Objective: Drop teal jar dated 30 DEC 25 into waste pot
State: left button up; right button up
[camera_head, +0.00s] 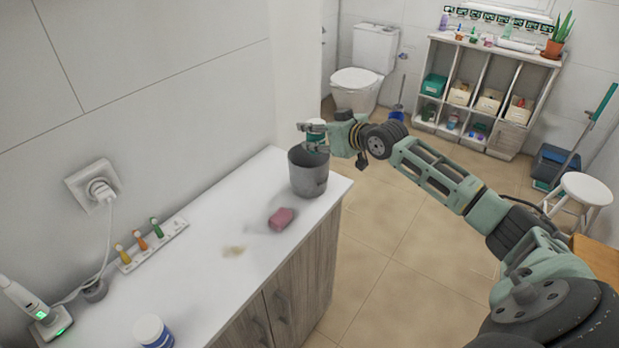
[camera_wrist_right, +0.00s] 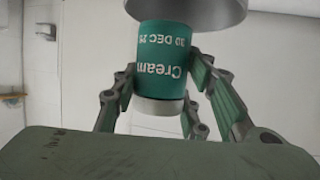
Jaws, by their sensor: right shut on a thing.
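The teal jar (camera_head: 316,130) is in my right gripper (camera_head: 309,138), held over the mouth of the dark grey waste pot (camera_head: 308,178). In the right wrist view the jar (camera_wrist_right: 163,62) appears upside down, with "Cream" and "30 DEC 2…" on its label; the last digit is cut off at its edge. The right gripper's fingers (camera_wrist_right: 165,90) are closed on both sides of it. A grey round surface, likely the pot (camera_wrist_right: 190,8), shows at the top of that view. The pot's inside is hidden. My left gripper is not in view.
The pot stands at the far end of the white counter (camera_head: 200,262).

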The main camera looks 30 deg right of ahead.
jog(key=shift+a+r, duration=0.1)
jog(key=shift+r, duration=0.05)
jog(key=o, duration=1.2)
jog(key=shift+o, duration=0.5)
jog(key=shift+s, duration=0.55)
jog(key=v, duration=1.1)
